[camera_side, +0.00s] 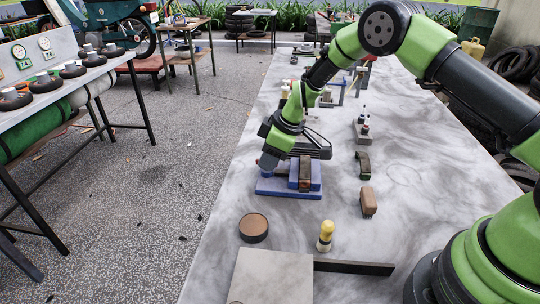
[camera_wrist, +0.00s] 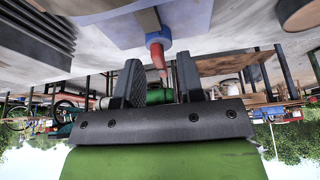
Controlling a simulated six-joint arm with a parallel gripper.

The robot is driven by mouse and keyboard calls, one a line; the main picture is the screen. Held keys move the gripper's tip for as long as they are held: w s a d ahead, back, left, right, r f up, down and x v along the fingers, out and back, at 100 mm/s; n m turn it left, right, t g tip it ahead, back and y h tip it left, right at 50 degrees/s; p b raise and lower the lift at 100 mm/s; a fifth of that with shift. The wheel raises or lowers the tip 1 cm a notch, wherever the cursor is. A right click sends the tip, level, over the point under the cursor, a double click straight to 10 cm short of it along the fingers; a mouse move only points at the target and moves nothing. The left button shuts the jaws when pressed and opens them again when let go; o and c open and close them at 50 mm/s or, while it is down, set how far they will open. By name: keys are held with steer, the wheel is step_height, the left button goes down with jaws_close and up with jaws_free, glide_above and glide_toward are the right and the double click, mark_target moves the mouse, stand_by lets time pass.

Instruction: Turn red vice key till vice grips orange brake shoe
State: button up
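The blue vice (camera_side: 274,187) stands on the grey bench in the side view, with a brown-orange brake shoe (camera_side: 305,173) upright at its jaws. In the wrist view the vice's blue body (camera_wrist: 190,18) is at the top. The red vice key (camera_wrist: 158,58) sticks out from a blue round hub (camera_wrist: 158,38). My gripper (camera_wrist: 158,75) is open, with one dark finger on each side of the key's line and visible gaps on both sides. In the side view my gripper (camera_side: 268,162) is low at the vice's left end, and the key is hidden there.
A round brown tin (camera_side: 253,227), a yellow-topped bottle (camera_side: 325,236) and a brush (camera_side: 368,202) stand nearer the camera. A dark curved shoe (camera_side: 363,165) lies right of the vice. A flat grey plate (camera_side: 272,278) is at the front. The bench's left edge is close to the vice.

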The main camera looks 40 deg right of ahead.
steer(key=v, duration=1)
steer(key=s+a+r+m+t, duration=0.15)
steer(key=s+r+m, duration=0.35)
steer(key=s+r, duration=0.8)
steer(key=s+r+m+t, duration=0.1)
steer(key=s+r+m, duration=0.1)
steer(key=s, duration=0.4)
steer(key=s+r+m+t+h, duration=0.1)
steer(key=s+r+m, duration=0.1)
steer(key=s+m, duration=0.3)
steer(key=s, duration=0.2)
steer(key=shift+s+d, duration=0.15)
steer(key=shift+s, duration=0.1)
